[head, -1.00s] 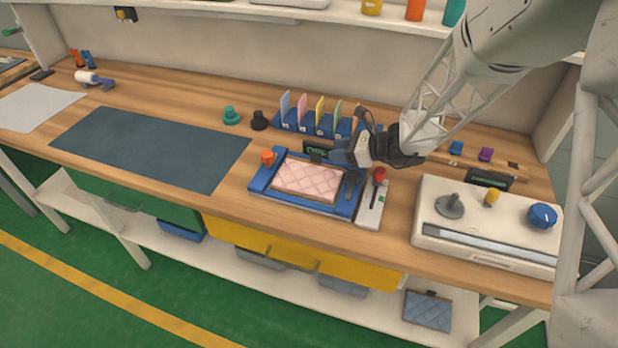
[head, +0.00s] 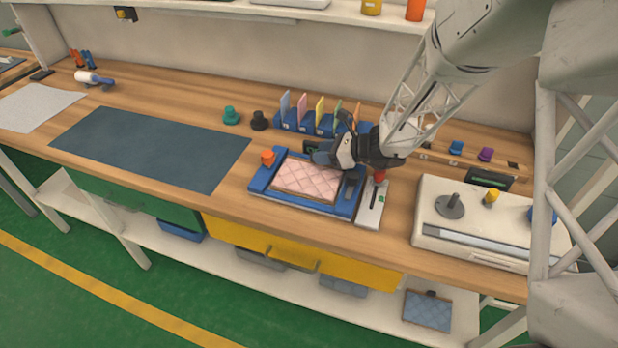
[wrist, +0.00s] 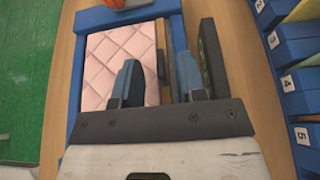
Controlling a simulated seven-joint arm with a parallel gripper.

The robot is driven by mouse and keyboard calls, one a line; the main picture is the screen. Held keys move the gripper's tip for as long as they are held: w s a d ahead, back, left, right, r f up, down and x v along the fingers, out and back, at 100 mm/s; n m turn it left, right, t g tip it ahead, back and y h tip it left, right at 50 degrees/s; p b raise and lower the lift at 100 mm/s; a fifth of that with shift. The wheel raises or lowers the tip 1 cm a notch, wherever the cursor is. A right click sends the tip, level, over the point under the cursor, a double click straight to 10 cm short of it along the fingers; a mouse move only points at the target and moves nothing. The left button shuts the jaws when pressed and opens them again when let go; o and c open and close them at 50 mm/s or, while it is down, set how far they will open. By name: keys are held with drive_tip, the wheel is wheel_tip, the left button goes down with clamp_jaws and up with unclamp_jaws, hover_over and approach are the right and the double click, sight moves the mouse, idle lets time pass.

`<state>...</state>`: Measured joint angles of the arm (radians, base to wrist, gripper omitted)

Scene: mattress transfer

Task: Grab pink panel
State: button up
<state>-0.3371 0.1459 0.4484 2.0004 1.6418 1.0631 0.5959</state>
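The pink panel (head: 305,182), a quilted pad with a thin brown edge, lies flat in a blue tray (head: 258,184). It also shows in the wrist view (wrist: 112,62), partly covered by one finger. My gripper (head: 322,156) is above the tray's back edge. In the wrist view my gripper (wrist: 158,75) is open, with one blue finger over the pink panel and the other over the tray's back rim. The panel's back edge shows between the fingers. I cannot tell whether either finger touches the panel.
A rack (head: 318,124) of coloured cards stands behind the tray. An orange knob (head: 268,157) is at the tray's left corner. A light grey device (head: 371,205) is right of the tray, then a control box (head: 470,240). A dark mat (head: 150,148) lies left.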

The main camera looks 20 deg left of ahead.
drive_tip(key=shift+x, duration=1.6)
clamp_jaws()
